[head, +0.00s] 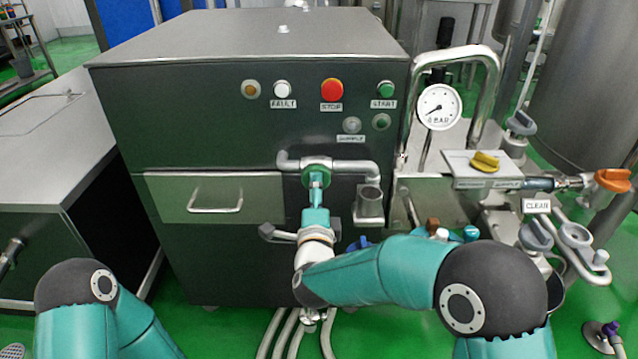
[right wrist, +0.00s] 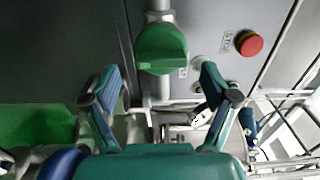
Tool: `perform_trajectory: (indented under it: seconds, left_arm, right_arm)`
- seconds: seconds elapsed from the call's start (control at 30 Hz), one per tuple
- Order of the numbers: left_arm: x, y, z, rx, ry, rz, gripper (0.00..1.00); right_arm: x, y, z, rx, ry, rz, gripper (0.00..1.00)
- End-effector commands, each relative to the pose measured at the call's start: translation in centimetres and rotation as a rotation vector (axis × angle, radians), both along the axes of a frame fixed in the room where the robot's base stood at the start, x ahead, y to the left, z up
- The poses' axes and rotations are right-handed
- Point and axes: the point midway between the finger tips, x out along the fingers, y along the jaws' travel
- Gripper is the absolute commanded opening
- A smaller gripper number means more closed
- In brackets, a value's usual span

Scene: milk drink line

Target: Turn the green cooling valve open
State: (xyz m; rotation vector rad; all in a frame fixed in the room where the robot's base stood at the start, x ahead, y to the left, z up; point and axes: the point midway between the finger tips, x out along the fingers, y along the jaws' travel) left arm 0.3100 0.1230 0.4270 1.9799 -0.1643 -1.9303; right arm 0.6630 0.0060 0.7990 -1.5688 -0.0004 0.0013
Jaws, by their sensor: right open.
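The green cooling valve (head: 317,169) sits on the metal pipe on the front of the dark machine in the head view, partly hidden behind my right gripper (head: 317,187). In the right wrist view the green valve handle (right wrist: 162,48) is large and sits just ahead of the fingertips, about midway between them. My right gripper (right wrist: 160,84) is open, with one finger to each side and nothing held between them. I see no contact with the handle. My left gripper is out of view.
The red STOP button (head: 332,90) and green START button (head: 386,89) are above the valve. A pressure gauge (head: 439,107) and bent pipe stand to the right.

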Motion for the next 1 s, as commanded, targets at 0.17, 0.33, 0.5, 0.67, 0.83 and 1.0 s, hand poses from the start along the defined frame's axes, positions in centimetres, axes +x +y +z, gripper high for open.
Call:
perform_trajectory:
  seconds: [0.17, 0.33, 0.5, 0.67, 0.83, 1.0]
  left_arm:
    - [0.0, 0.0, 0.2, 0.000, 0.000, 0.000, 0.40]
    - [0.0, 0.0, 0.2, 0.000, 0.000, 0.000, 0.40]
    - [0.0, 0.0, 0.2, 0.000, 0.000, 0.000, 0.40]
    - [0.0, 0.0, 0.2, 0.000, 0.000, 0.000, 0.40]
    - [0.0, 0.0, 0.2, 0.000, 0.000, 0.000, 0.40]
    - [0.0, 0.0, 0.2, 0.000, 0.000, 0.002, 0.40]
  right_arm:
    - [2.7, 0.0, -0.1, -0.001, 0.000, 0.000, 0.85]
    - [3.8, 0.0, -0.1, -0.001, 0.001, 0.001, 0.85]
    - [4.1, 0.0, 0.0, -0.002, 0.000, 0.001, 0.85]
    - [4.1, 0.0, 0.0, -0.002, 0.000, 0.000, 0.85]
    - [4.1, -0.1, 0.0, -0.002, 0.001, 0.000, 0.57]
    - [4.1, -1.0, -0.1, -0.002, 0.002, -0.003, 0.33]
